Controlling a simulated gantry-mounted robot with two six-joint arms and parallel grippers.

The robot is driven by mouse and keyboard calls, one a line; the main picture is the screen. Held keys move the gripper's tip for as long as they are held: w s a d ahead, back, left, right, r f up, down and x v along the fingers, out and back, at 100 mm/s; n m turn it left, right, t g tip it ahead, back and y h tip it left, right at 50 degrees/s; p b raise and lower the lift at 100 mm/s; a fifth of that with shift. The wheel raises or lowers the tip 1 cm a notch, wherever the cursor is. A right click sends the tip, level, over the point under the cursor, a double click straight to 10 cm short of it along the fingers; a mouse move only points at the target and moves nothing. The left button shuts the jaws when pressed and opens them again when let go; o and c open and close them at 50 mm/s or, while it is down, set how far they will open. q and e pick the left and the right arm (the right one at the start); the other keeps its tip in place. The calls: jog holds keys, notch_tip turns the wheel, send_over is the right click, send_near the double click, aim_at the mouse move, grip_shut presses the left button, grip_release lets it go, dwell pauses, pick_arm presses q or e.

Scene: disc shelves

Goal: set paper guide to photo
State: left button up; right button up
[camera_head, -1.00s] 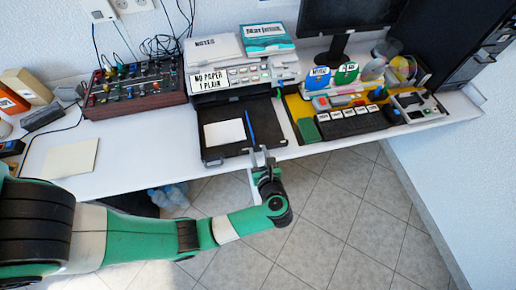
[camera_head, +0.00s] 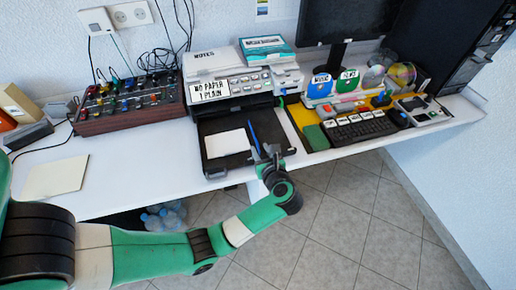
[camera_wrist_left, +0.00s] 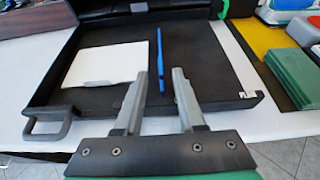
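The blue paper guide (camera_head: 254,134) is a thin upright bar in the printer's black pulled-out tray (camera_head: 215,168). It stands a little right of a white sheet (camera_head: 227,143) lying in the tray. In the left wrist view the guide (camera_wrist_left: 160,62) runs away from me, with a gap between it and the sheet (camera_wrist_left: 107,64). My left gripper (camera_head: 265,152) is at the tray's front edge. In the left wrist view its two grey fingers (camera_wrist_left: 160,76) are apart, one on each side of the guide's near end, with nothing visibly gripped. My right gripper is not in view.
The printer (camera_head: 228,92) shows a panel (camera_head: 211,89) reading "NO PAPER 1 PLAIN". A keyboard (camera_head: 362,127) and green block (camera_head: 316,137) lie right of the tray. A mixer (camera_head: 128,103) stands left. The white tabletop left of the tray is mostly clear.

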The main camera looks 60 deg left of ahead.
aim_at(258, 145)
pick_arm(q)
jog(key=x, duration=0.3)
jog(key=shift+f+b, duration=0.1)
jog(key=shift+b, duration=0.3)
jog(key=shift+a+f, duration=0.1)
jog(key=shift+a, duration=0.2)
jog(key=shift+w, duration=0.1)
grip_shut()
dwell(0.7)
